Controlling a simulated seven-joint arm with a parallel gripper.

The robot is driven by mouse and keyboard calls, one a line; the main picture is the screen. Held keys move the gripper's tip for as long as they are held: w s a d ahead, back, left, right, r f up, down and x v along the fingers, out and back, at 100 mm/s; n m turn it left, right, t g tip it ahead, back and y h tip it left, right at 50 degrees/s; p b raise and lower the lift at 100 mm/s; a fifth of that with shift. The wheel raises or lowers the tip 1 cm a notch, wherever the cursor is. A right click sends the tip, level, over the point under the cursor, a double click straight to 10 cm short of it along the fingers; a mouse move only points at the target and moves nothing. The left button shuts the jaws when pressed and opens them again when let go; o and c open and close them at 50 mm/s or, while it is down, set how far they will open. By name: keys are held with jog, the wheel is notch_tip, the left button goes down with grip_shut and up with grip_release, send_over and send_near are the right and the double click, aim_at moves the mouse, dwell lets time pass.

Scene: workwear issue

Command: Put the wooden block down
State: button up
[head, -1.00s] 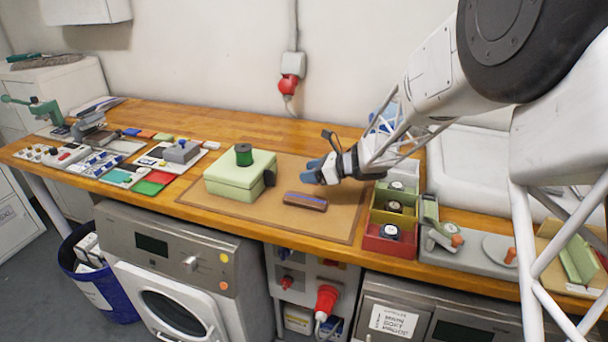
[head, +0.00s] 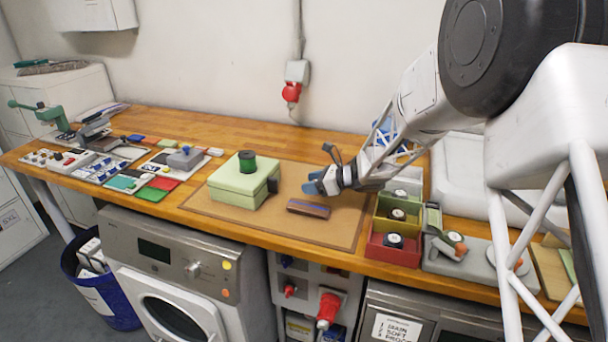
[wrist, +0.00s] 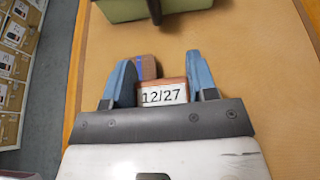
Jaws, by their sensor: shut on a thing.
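My gripper (head: 316,184) has blue fingers and is over the right part of the brown mat (head: 345,222), right of the green box. In the wrist view it (wrist: 163,85) is shut on the wooden block (wrist: 174,83), which bears a white label reading "12/27". In the head view I cannot make out the held block behind the fingers. Whether it touches the mat is not clear. A brown bar with a blue stripe (head: 309,208) lies on the mat, just on the near side of my gripper. In the wrist view the bar (wrist: 147,67) is partly hidden by the left finger.
A pale green box (head: 240,190) with a green spool (head: 247,162) on top stands left of my gripper. A row of coloured bins (head: 392,246) holding watch-like items stands at the right. The mat's front right part is bare. The table's front edge is close.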

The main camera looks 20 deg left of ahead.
send_over(304, 180)
jog(key=shift+a+f, duration=0.15)
jog(key=shift+f, duration=0.5)
jog(key=shift+f, duration=0.1)
jog(key=shift+f, duration=1.65)
jog(key=shift+f, duration=0.15)
jog(key=o, duration=0.9)
jog(key=v, duration=1.2)
